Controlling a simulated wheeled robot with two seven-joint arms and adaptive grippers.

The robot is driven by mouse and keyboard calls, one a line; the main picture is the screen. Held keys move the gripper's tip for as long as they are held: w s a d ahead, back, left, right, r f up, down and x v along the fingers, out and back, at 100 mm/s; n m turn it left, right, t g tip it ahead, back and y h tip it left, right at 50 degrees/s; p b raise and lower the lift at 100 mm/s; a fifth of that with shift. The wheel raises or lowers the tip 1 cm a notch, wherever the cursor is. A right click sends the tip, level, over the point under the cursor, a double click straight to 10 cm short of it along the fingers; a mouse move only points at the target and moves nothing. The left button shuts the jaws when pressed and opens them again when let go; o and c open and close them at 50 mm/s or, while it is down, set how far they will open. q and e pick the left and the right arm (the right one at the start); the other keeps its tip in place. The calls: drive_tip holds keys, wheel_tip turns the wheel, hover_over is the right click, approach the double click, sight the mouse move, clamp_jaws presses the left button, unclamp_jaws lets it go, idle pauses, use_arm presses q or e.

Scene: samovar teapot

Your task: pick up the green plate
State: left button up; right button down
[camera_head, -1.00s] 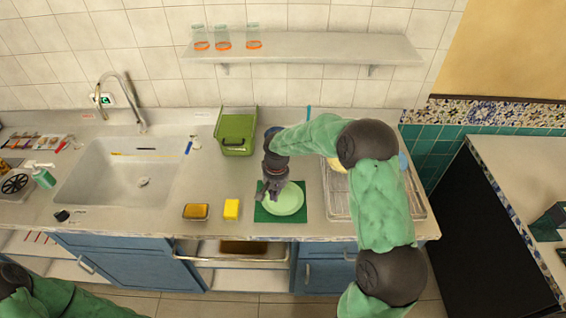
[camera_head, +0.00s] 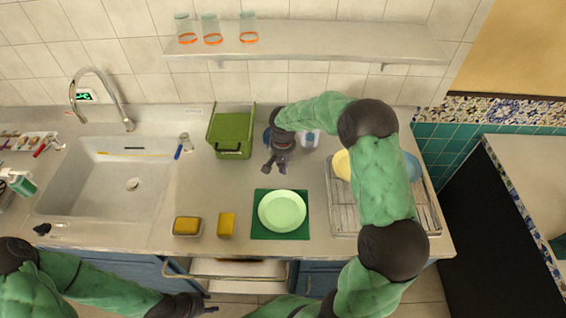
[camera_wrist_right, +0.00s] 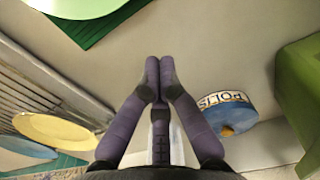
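The pale green plate (camera_head: 282,211) lies flat on a dark green square mat (camera_head: 260,232) near the counter's front edge. In the right wrist view the plate (camera_wrist_right: 75,5) shows partly at the top left, with a corner of the mat (camera_wrist_right: 112,22). My right gripper (camera_head: 274,172) is empty, pointing down over the bare counter behind the plate, apart from it.
A green bin (camera_head: 233,133) stands behind and left of my right gripper. A dish rack (camera_head: 343,215) with a yellow dish is on the right. A yellow sponge (camera_head: 227,225) lies left of the mat.

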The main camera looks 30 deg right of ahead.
sight(282, 220)
wheel_tip(282, 220, down, 4)
drive_tip(key=shift+r+b, duration=0.15)
drive_tip(key=shift+b, duration=0.15)
drive_tip(key=shift+s+a, duration=0.35)
drive_tip(key=shift+s, duration=0.25)
drive_tip(key=shift+s+a, duration=0.35)
drive_tip(key=shift+s, duration=0.25)
use_arm(q)
drive_tip(key=shift+f, duration=0.6)
use_arm(e)
drive_tip(key=shift+s+a, duration=0.35)
drive_tip(key=shift+s, duration=0.15)
drive_tip(key=shift+s+a, duration=0.15)
drive_tip(key=shift+s, duration=0.1)
drive_tip(key=s+a, duration=0.2)
drive_tip(key=s, duration=0.1)
drive_tip(key=s+a+b, duration=0.1)
drive_tip(key=s, duration=0.1)
drive_tip(key=shift+s+a+r, duration=0.1)
drive_tip(key=shift+s+a, duration=0.05)
drive_tip(key=shift+s, duration=0.05)
drive_tip(key=s+a, duration=0.2)
drive_tip(key=s, duration=0.1)
drive_tip(key=s+a+b, duration=0.1)
drive_tip(key=s, duration=0.1)
drive_tip(key=shift+f, duration=0.2)
use_arm(q)
drive_tip(key=shift+s+a+f, duration=0.45)
drive_tip(key=shift+s+f, duration=0.2)
drive_tip(key=shift+f, duration=0.2)
